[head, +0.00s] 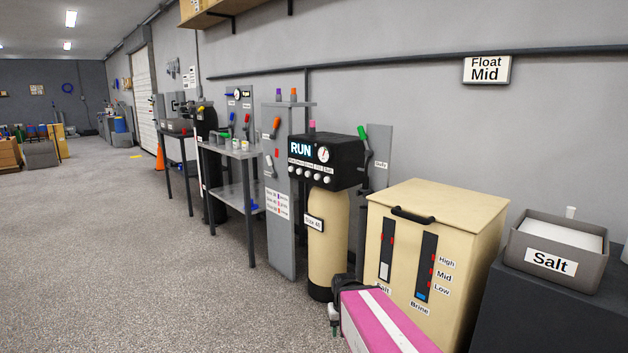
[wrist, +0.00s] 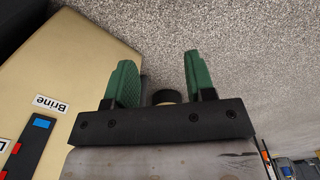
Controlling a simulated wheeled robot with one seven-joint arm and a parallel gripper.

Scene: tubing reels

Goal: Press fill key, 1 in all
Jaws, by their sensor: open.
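The black control head (head: 325,160) sits on top of a tan tank (head: 327,235). The small labels above the keys are too blurred to tell surely which one is fill. My gripper (wrist: 163,78) is open and empty in the wrist view, its two green fingers apart. In the head view my gripper (head: 335,318) is low, near the foot of the tank and well below the keys, partly hidden by my pink arm.
A tan brine cabinet (head: 440,235) with a black handle stands right of the tank and close to my gripper. A grey salt bin (head: 555,250) is farther right. A "Float Mid" sign (head: 487,69) hangs above. Open floor (head: 150,270) lies to the left.

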